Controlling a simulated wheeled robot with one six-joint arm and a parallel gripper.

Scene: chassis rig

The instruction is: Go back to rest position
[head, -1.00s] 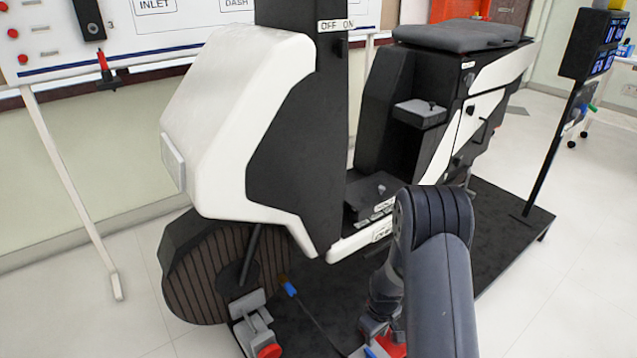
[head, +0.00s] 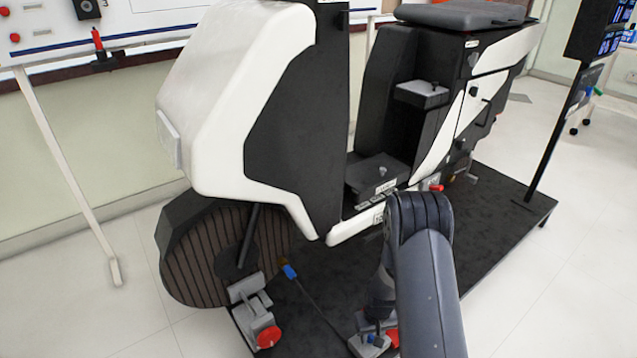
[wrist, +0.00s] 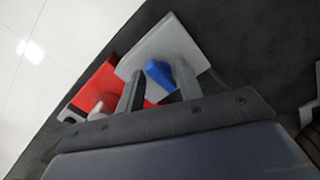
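My gripper (wrist: 159,72) shows in the wrist view with its two grey fingers apart. A small blue part (wrist: 160,74) shows between the fingers, in front of a light grey block (wrist: 175,45) with a red piece (wrist: 98,88) beside it. I cannot tell whether the fingers touch the blue part. In the head view my arm reaches down at the lower right and hides most of the gripper. The grey and red fixture (head: 368,342) with its blue part shows low beside my arm, on the dark platform.
A white and black scooter rig (head: 235,95) stands on the dark platform (head: 500,210). A second fixture with a red knob (head: 267,336) sits by the front wheel (head: 195,255). A blue-tipped cable (head: 290,272) lies between. A screen post (head: 560,130) stands right; open floor lies at lower right.

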